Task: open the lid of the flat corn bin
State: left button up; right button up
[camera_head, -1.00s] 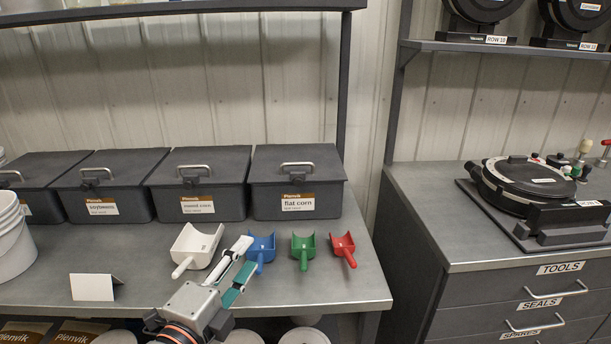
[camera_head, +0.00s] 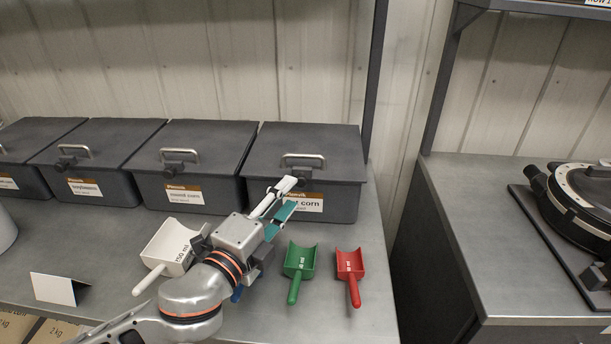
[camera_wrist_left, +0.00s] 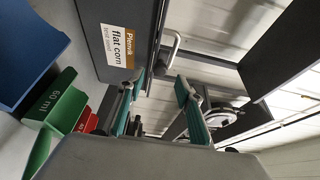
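The flat corn bin (camera_head: 338,207) is a dark grey box with a shut lid (camera_head: 318,142), at the right end of the bin row. A metal handle (camera_head: 302,158) stands at the lid's front edge. My left gripper (camera_head: 291,196) is in front of the bin and partly covers its label. In the left wrist view its two teal-padded fingers (camera_wrist_left: 160,98) are apart, with nothing between them. The bin's handle (camera_wrist_left: 171,52) shows just beyond the fingertips, and the label reads "flat corn" (camera_wrist_left: 119,44). My right gripper is not in view.
Several similar closed bins stand left of it, including the sweet corn bin (camera_head: 185,192). A white scoop (camera_head: 172,248), a green scoop (camera_head: 299,262) and a red scoop (camera_head: 350,266) lie on the bench. A blue scoop is mostly hidden under my arm. A shelf post (camera_head: 375,80) rises behind the bin.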

aim_at(299, 183)
pick_arm(q)
jog(key=x, duration=0.6)
jog(key=shift+w, duration=0.2)
grip_shut()
